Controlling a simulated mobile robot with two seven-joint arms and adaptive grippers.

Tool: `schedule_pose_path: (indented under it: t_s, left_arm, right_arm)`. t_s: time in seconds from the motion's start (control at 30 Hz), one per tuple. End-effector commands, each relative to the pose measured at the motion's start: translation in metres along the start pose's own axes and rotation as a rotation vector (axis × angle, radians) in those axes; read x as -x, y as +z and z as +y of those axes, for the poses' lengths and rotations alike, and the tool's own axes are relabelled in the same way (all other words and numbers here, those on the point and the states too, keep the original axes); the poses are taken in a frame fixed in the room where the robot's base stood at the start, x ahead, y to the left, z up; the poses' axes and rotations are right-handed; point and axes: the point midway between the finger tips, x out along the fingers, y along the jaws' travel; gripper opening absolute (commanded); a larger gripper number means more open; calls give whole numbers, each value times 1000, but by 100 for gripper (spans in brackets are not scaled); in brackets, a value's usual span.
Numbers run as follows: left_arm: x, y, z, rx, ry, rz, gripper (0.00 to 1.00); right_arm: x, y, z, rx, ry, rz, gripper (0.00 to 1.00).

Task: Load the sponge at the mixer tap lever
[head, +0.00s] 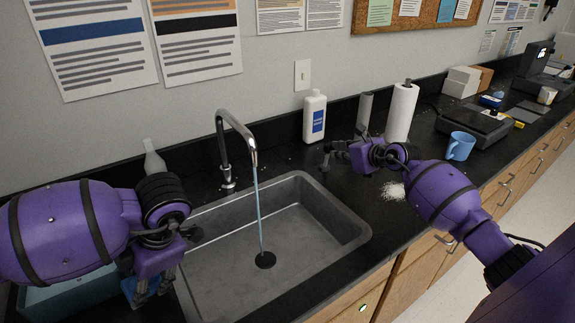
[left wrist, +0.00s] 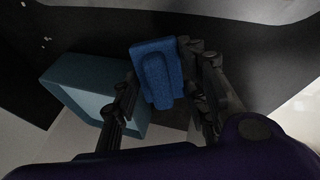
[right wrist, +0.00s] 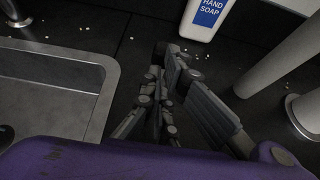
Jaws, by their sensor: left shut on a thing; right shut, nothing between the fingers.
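The mixer tap (head: 240,130) stands behind the sink, with a thin stream of water falling from its spout to the drain. A small fitting at its base (head: 228,183) may be the lever. My left gripper (head: 150,292) is shut on the blue sponge, near the sink's left edge. The sponge (left wrist: 158,75) shows clearly between the fingers in the left wrist view. My right gripper (head: 326,160) is shut and empty, over the counter right of the sink; its closed fingers (right wrist: 162,62) also show in the right wrist view.
The sink (head: 300,235) lies between my arms. A teal bin (left wrist: 80,85) is beside the left gripper. A hand soap bottle (head: 314,117) and a paper towel roll (head: 401,112) stand behind the right gripper. A blue mug (head: 460,146) stands further right. A pale bottle (head: 153,160) stands behind the left arm.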

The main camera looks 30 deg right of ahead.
Motion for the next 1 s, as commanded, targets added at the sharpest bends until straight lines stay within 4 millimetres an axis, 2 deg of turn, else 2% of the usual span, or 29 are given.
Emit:
schedule_pose_path:
  t_s: [0.17,0.43,1.0]
  left_arm:
    - [-5,2,-3,-3,-6,1,19]
    - [-8,2,-4,-4,-9,2,19]
    - [-9,3,-5,-5,-10,3,19]
  right_arm:
    - [-10,9,-8,1,3,7,0]
    - [-20,22,-8,0,3,4,0]
    - [-26,28,-8,-1,3,2,0]
